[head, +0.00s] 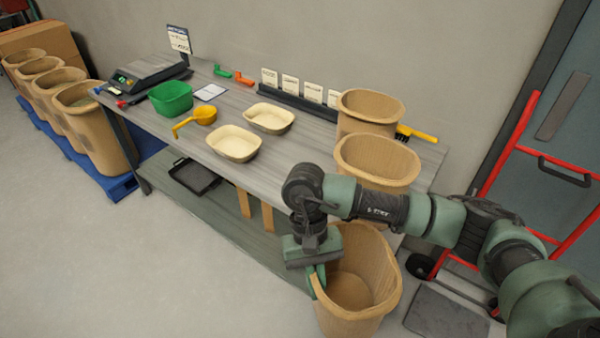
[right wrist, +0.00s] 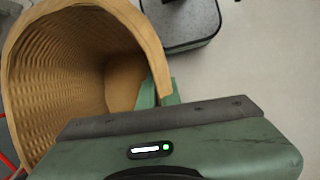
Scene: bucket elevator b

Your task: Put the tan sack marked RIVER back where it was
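A tan open-topped sack (head: 382,262) is in front of the table's right end, upright or nearly so, and looks empty inside. Its ribbed wall and open mouth fill the left of the right wrist view (right wrist: 35,75). My right gripper (head: 317,280) points down at the sack's left rim, with its green fingers (right wrist: 158,92) on either side of the wall, shut on it. No RIVER marking can be read on it. Two more tan sacks stand on the table's right end, one in front (head: 375,185) and one behind (head: 355,128). My left gripper is not in view.
The table (head: 300,145) also holds cream trays (head: 233,152), a green bin (head: 170,97), a yellow scoop and a scale. Several filled tan sacks (head: 85,135) stand on a blue pallet at left. A red hand truck (head: 505,150) and grey plate (head: 445,318) are at right. Floor at front left is clear.

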